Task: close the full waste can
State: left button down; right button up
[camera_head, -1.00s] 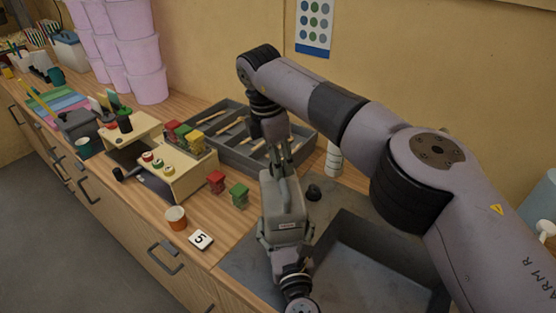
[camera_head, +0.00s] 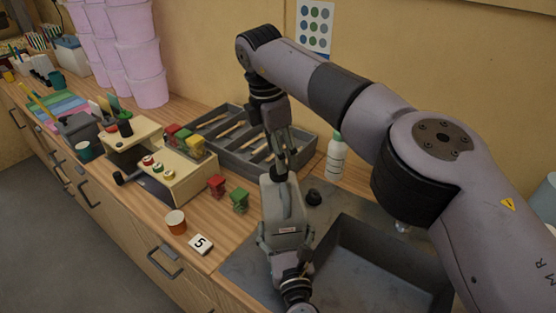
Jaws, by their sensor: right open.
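The waste can (camera_head: 286,211) is a grey-green canister with a top handle and a small front label. It stands upright at the sink's left edge. A small black cap (camera_head: 313,197) lies beside it on the grey surface. My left gripper (camera_head: 285,243) comes from the bottom of the picture, with a finger on each side of the can's lower body, shut on it. My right gripper (camera_head: 281,170) points down just above the can's top, open. It hides part of the top, so I cannot see the can's mouth clearly.
The sink basin (camera_head: 385,262) is right of the can. A white bottle (camera_head: 336,160) and a grey compartment tray (camera_head: 240,157) stand behind.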

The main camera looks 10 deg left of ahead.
jog(key=shift+r, duration=0.2)
jog(key=shift+o, duration=0.3)
jog(key=o, duration=0.5)
pick_arm(q)
grip_release()
